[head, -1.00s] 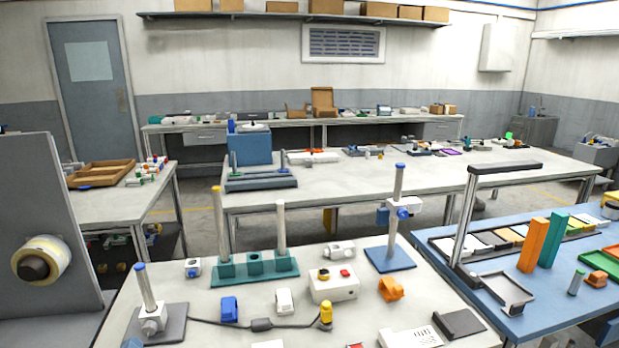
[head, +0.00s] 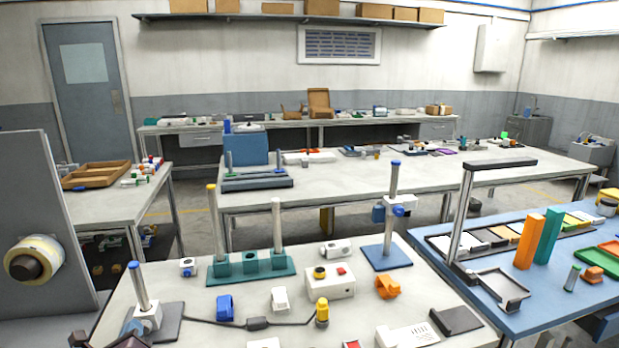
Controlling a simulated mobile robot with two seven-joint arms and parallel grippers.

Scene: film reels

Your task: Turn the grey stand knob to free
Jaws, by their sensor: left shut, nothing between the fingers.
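The grey stand stands at the front left of the near table in the head view. It has a dark grey base plate (head: 172,324), a metal pole (head: 139,288) with a blue cap, and a white clamp block (head: 149,317) low on the pole. My left gripper (head: 133,327) is at the bottom edge, shut and empty, just left of and in front of the clamp block. It covers the block's front left part, so the knob and its setting cannot be made out. I cannot tell whether the gripper touches it. My right gripper is not in view.
A black cable with an inline box (head: 257,323) runs right from the stand to a yellow piece (head: 322,312). A blue block (head: 225,307) and a teal base with poles (head: 220,273) stand nearby. A blue stand (head: 388,258) is farther back right.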

